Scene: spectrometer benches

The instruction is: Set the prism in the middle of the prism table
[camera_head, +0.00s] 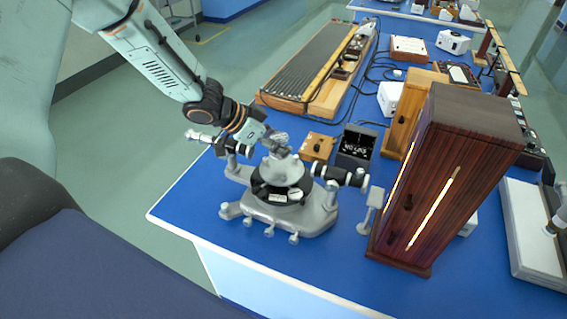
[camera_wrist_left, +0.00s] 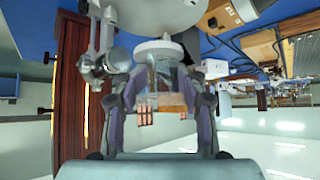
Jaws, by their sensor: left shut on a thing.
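The spectrometer (camera_head: 280,215) stands near the front-left of the blue bench, with its small round grey prism table (camera_head: 286,174) on top. My left gripper (camera_head: 276,144) is just above that table, pointing down. In the left wrist view, my left gripper (camera_wrist_left: 167,103) is shut on the clear glass prism (camera_wrist_left: 164,80), whose two sides lie between the fingers. The pale disc of the prism table (camera_wrist_left: 158,48) shows right beyond the prism. I cannot tell whether the prism touches it. In the head view the prism is mostly hidden by the fingers. My right gripper is not in view.
The telescope tube (camera_head: 340,176) and the collimator (camera_head: 215,142) reach out on either side of the prism table. A tall dark wooden cabinet (camera_head: 460,180) stands close on the right. A small wooden box (camera_head: 318,147) and a black display box (camera_head: 357,147) stand behind.

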